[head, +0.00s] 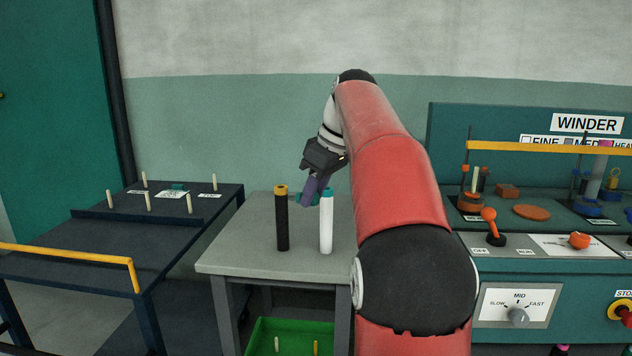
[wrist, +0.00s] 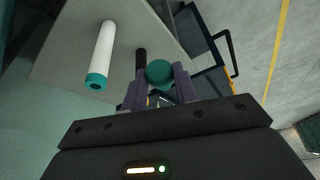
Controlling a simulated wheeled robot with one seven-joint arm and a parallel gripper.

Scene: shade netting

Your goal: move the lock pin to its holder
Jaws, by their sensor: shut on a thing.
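My gripper (head: 313,190) is above the grey table, behind and between a black cylinder and a white cylinder. Its purple fingers point down. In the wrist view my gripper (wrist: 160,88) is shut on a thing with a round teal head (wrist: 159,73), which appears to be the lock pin. The rest of it is hidden by the fingers and the head. A bit of teal (head: 299,197) shows by the fingertips in the head view. The pin's holder is not clear; a small teal block (head: 178,186) on the dark cart at left may be it.
The black cylinder with yellow top (head: 282,220) and white cylinder with teal top (head: 326,222) stand upright on the grey table (head: 230,254). The dark cart (head: 95,240) has several upright pegs and a yellow rail (head: 70,254). The winder (head: 510,262) stands right. A green bin (head: 262,335) sits below.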

